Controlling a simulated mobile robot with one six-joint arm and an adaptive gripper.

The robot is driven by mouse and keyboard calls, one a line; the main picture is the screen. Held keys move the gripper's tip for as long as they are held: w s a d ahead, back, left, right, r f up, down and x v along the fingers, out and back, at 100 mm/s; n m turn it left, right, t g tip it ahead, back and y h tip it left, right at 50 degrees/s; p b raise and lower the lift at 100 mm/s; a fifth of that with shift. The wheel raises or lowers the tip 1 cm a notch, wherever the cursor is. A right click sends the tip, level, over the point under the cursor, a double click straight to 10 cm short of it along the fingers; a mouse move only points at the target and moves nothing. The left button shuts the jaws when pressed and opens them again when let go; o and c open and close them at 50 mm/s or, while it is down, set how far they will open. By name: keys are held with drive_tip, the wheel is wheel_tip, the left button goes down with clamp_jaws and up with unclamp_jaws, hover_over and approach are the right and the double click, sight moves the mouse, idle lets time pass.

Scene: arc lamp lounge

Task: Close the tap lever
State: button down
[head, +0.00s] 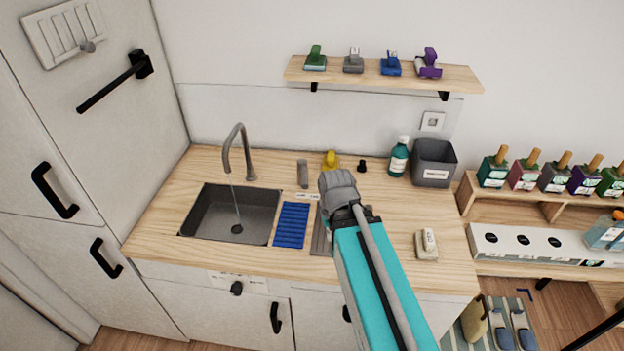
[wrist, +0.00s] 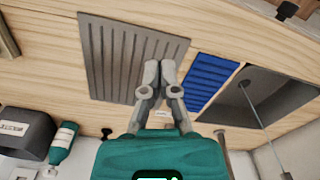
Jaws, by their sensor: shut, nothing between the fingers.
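The curved grey tap (head: 238,150) stands behind the sink (head: 222,222), and a thin stream of water runs from it into the basin. An upright grey post (head: 303,173) stands right of the tap, behind a small label; it may be the tap lever. It also seems to show at the lower edge of the wrist view (wrist: 222,138). My gripper (wrist: 160,64) is shut and empty, above the counter between the grey ribbed mat (wrist: 108,55) and the blue ribbed mat (wrist: 212,80). In the head view my arm hides its fingertips.
A yellow object (head: 330,160), a small black knob (head: 362,166), a teal bottle (head: 399,157) and a grey bin (head: 433,163) line the counter's back. A pale block (head: 427,244) lies front right. A shelf (head: 380,74) hangs above. The counter's right middle is clear.

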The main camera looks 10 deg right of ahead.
drive_tip(key=w+d+r+n+t+h+b, duration=0.25)
drive_tip(key=w+d+t, duration=0.35)
drive_tip(key=w, duration=0.5)
drive_tip(key=w+d+r+n+t+h+b, duration=0.1)
drive_tip(key=w+d+n+t+h+b, duration=0.25)
drive_tip(key=w+d, duration=0.65)
drive_tip(key=w+a+r+n+t+y+b, duration=0.1)
drive_tip(key=w+r+n+t+y+b, duration=0.3)
drive_tip(key=w+n, duration=0.45)
drive_tip(key=w+a+r+n+t+y+b, duration=0.1)
drive_tip(key=w+r+n+t+y, duration=0.45)
drive_tip(key=n, duration=0.65)
drive_tip(key=s+f+n+g+y+b, duration=0.3)
drive_tip(key=f+n+g+y, duration=0.3)
drive_tip(key=n, duration=0.7)
drive_tip(key=s+f+n+g+y+b, duration=0.3)
drive_tip(key=f+n+g+y, duration=0.3)
drive_tip(key=f+n+g, duration=0.4)
drive_tip(key=s+n+g, duration=0.1)
drive_tip(key=n, duration=0.2)
drive_tip(key=shift+d+g+b, duration=0.2)
drive_tip(key=shift+g+b, duration=0.1)
drive_tip(key=shift+b, duration=0.1)
drive_tip(key=shift+s+n, duration=0.1)
drive_tip(key=shift+n, duration=0.15)
